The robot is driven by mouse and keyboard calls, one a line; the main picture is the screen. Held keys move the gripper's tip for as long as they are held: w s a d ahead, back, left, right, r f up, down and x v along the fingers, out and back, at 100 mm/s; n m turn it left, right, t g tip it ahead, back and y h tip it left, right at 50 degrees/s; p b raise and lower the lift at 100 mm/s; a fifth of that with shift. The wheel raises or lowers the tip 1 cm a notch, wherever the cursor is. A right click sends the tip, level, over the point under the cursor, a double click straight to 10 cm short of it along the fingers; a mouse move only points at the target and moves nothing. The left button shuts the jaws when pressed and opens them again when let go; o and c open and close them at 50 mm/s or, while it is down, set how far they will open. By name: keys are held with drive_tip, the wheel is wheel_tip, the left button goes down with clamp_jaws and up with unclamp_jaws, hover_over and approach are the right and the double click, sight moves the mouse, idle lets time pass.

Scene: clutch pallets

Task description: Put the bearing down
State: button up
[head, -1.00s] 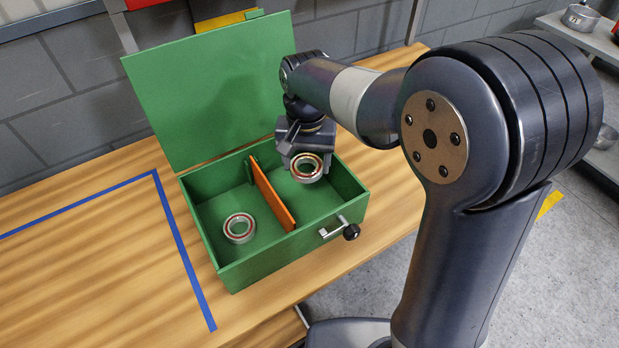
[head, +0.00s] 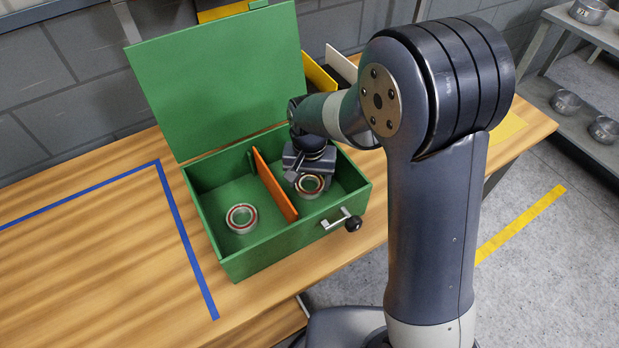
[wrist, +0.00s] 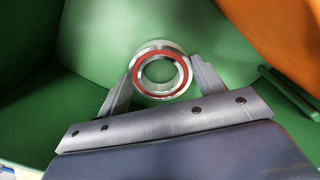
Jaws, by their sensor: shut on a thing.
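The bearing (head: 310,186), a metal ring with a red inner band, is held in my gripper (head: 307,180) inside the right compartment of the green box (head: 255,262). In the wrist view my gripper's two fingers (wrist: 160,82) are shut on opposite sides of the bearing (wrist: 136,73). I cannot tell whether the bearing touches the box floor. A second, similar bearing (head: 241,219) lies flat in the left compartment. An orange divider (head: 275,188) separates the compartments; it also shows at the top right of the wrist view (wrist: 275,30).
The box lid (head: 220,80) stands open behind it. Blue tape (head: 185,235) marks the wooden table (head: 90,255) on the left, which is clear. A shelf with metal bowls (head: 566,102) stands at the far right.

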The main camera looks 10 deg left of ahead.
sight(309, 189)
drive_tip(key=shift+f, duration=0.15)
drive_tip(key=o, duration=1.3)
wheel_tip(309, 189, up, 12)
drive_tip(key=shift+r, duration=0.2)
